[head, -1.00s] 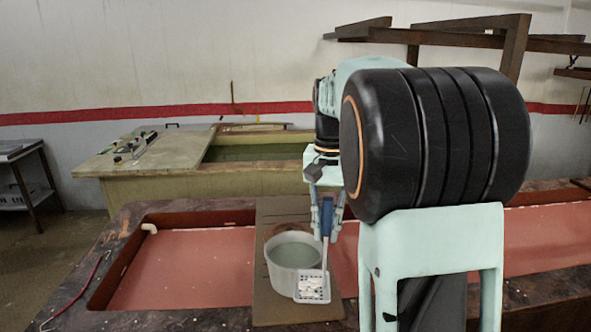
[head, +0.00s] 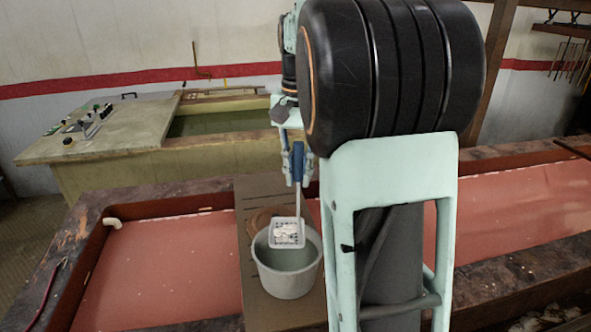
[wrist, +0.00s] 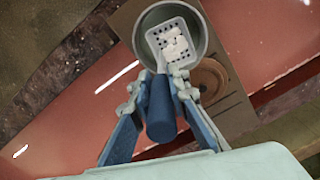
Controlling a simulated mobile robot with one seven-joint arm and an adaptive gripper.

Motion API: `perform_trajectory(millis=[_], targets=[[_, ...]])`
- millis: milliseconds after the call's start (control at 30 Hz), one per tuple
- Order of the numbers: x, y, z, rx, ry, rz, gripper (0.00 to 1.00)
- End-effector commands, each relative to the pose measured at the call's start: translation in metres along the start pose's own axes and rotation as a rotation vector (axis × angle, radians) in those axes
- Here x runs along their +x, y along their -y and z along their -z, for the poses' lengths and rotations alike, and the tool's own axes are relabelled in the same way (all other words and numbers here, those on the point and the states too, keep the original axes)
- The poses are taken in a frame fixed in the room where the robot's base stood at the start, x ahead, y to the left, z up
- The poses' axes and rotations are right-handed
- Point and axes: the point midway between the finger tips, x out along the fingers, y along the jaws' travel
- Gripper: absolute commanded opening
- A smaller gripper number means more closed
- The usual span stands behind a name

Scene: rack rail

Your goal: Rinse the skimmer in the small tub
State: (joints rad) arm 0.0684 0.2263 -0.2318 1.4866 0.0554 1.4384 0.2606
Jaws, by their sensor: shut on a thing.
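My gripper (head: 298,168) is shut on the blue handle of the skimmer (head: 285,233), which hangs down with its white perforated square head lowest. The head holds some whitish bits. In the head view it overlaps the far part of the small tub (head: 288,284), a round grey-white tub of greenish water. In the wrist view the skimmer head (wrist: 171,42) shows within the rim of the tub (wrist: 205,38). I cannot tell whether the head touches the water.
The tub stands on a brown board (head: 262,312) laid across a red-lined trough (head: 170,268). A round brown, ring-like thing (head: 262,218) lies behind the tub. A larger tank (head: 215,125) of green water stands behind.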

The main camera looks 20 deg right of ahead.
Motion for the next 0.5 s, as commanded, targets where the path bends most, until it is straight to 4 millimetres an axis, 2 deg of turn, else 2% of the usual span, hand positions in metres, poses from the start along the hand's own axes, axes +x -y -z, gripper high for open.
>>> perform_trajectory(millis=[500], targets=[[0.048, 0.000, 0.000, -0.001, 0.001, 0.000, 0.00]])
